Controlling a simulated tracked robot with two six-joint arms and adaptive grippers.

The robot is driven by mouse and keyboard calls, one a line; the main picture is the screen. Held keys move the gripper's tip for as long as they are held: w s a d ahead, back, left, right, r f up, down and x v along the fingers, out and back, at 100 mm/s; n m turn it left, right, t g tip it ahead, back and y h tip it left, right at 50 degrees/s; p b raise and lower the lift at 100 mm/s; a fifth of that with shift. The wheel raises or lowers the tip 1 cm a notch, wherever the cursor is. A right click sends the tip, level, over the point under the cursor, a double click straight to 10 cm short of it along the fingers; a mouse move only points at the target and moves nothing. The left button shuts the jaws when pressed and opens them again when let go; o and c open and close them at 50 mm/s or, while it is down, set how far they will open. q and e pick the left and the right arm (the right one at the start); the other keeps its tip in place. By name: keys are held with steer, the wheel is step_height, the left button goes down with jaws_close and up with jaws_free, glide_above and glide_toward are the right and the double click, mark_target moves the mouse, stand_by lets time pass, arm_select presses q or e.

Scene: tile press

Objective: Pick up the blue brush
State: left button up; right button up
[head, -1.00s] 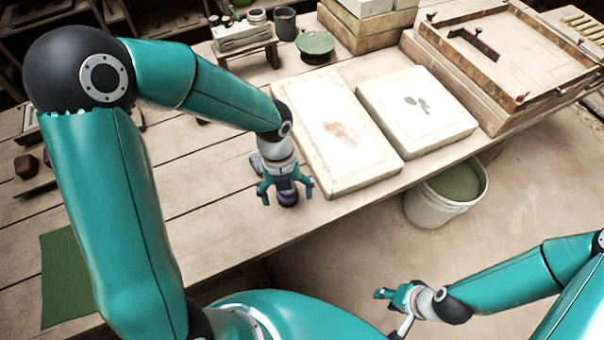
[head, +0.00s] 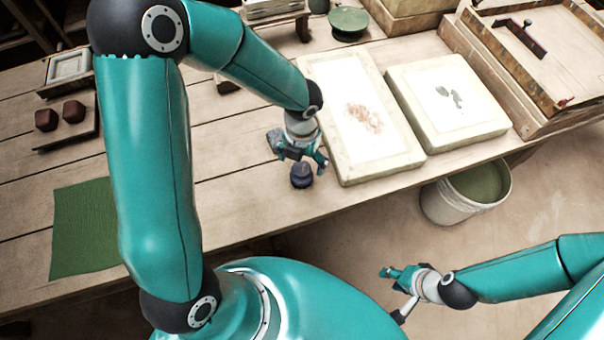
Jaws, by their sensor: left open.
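A small dark blue rounded thing (head: 301,176), which looks like the blue brush, is on the bench just left of the near end of the long pale slab. My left gripper (head: 303,160) is open, pointing down right behind and above it in the picture. I cannot tell whether the fingers touch it. A blue-grey lump (head: 275,138) shows just left of the gripper, partly hidden by it. My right gripper (head: 392,279) is low at the front, off the bench and far from the brush; its jaw opening is unclear.
Two pale slabs, one long (head: 347,160) and one shorter (head: 425,135), lie right of my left gripper. A bucket (head: 445,206) stands beyond the bench edge. A green mat (head: 80,225) and a tray with two reddish-brown lumps (head: 60,139) are left.

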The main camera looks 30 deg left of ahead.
mark_target(302, 167)
arm_select(q)
steer(key=shift+s+d+f+b, duration=0.1)
steer(key=shift+f+b, duration=0.2)
steer(key=shift+f, duration=1.1)
steer(key=shift+s+f+b, duration=0.1)
steer(key=shift+f+b, duration=0.15)
steer(key=shift+f, duration=1.1)
steer(key=c, duration=1.3)
